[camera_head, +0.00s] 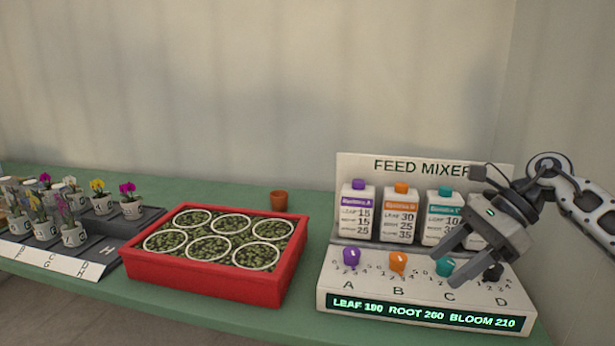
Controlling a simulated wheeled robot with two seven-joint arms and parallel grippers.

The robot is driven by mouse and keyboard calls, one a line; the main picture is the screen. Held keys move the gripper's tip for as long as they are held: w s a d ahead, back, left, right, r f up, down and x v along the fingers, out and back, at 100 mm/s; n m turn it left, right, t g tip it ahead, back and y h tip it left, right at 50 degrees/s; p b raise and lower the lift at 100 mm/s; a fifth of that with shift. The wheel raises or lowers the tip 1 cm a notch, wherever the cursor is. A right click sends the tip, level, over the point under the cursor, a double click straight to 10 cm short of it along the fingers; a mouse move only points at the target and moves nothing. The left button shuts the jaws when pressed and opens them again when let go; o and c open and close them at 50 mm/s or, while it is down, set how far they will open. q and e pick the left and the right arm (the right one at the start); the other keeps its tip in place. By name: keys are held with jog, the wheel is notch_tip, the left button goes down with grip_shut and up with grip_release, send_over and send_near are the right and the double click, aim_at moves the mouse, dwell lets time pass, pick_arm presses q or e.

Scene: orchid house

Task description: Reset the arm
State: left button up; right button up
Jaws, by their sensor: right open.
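My right gripper (457,262) is open and empty. It hangs in front of the right side of the feed mixer (425,298), its fingers pointing down and left near the teal knob (445,267). I cannot tell whether it touches anything. My right arm (588,203) comes in from the right edge and hides part of the mixer's back panel and its rightmost bottle. A purple knob (351,256), an orange knob (398,263) and a black knob (493,272) also show. My left gripper is not in view.
A red tray (205,276) with several white rings on green filling stands mid-table. A small terracotta pot (279,201) is behind it. Potted orchids (131,205) stand on a dark stepped rack (112,254) at left. Bare green table (235,196) shows behind the tray.

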jog(key=s+a+f+m+t+y, duration=0.2)
jog(key=a+m+y, duration=0.45)
jog(key=a, duration=0.25)
jog(key=s+a+f+m+t+y, duration=0.25)
jog(key=a+m+y, duration=0.25)
jog(key=a+m, duration=0.3)
jog(key=s+d+f+n+t+h, duration=0.2)
jog(key=s+f+n+h, duration=0.3)
jog(key=n, duration=0.6)
jog(key=s+d+f+n+t+h+p, duration=0.1)
jog(key=s+d+f+n+t+h, duration=0.1)
jog(key=s+f+n+h, duration=0.4)
jog(key=s+d+f+n+t+h, duration=0.2)
jog(key=s+f+n+h, duration=0.4)
jog(key=f+n, duration=0.5)
jog(key=d+n, duration=0.1)
jog(key=n, duration=0.5)
jog(key=shift+n+t, duration=0.25)
jog(key=shift+n, duration=0.1)
jog(key=shift+c, duration=0.4)
